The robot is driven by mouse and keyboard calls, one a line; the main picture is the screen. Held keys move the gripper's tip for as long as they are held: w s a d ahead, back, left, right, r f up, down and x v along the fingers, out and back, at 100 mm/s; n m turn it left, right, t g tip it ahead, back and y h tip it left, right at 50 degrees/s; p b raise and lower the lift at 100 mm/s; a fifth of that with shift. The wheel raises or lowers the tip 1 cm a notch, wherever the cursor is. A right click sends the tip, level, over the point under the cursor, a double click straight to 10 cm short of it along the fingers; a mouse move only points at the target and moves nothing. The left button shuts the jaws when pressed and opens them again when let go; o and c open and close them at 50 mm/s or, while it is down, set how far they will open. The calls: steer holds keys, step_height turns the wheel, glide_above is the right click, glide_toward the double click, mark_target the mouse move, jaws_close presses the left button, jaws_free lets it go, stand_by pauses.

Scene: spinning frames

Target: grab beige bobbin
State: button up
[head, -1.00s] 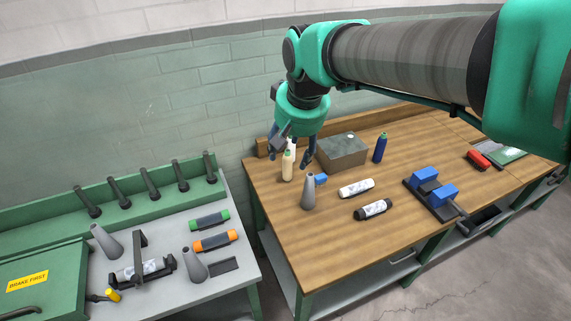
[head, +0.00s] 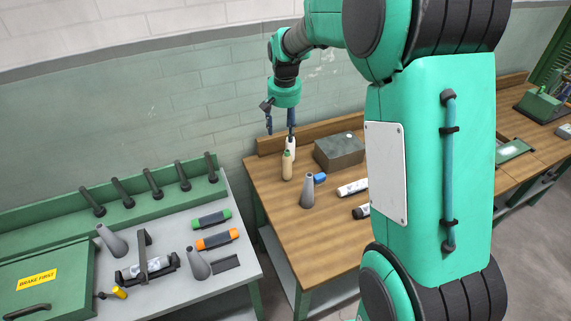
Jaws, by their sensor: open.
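The beige bobbin (head: 287,167) stands upright near the left back of the wooden table, with a green tip. A white bobbin-like piece (head: 291,144) stands close behind it and is partly hidden. My gripper (head: 280,136) is open and empty, pointing down above and apart from the beige bobbin. Its right finger overlaps the top of the white piece in the picture; I cannot tell whether they touch.
A grey side table (head: 225,274) stands left.

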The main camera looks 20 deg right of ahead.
steer(key=m+g+p, duration=0.1)
steer(key=p, duration=0.1)
glide_toward(287, 163)
steer(key=shift+w+d+r, duration=0.25)
steer(key=shift+w+r, duration=0.2)
steer(key=shift+w, duration=0.1)
steer(key=shift+w+d+r, duration=0.25)
steer(key=shift+w+r, duration=0.15)
steer(key=shift+w, duration=0.15)
steer(key=shift+f, duration=4.3)
steer(key=shift+f, duration=0.15)
steer(key=shift+f, duration=2.45)
steer(key=c, duration=1.3)
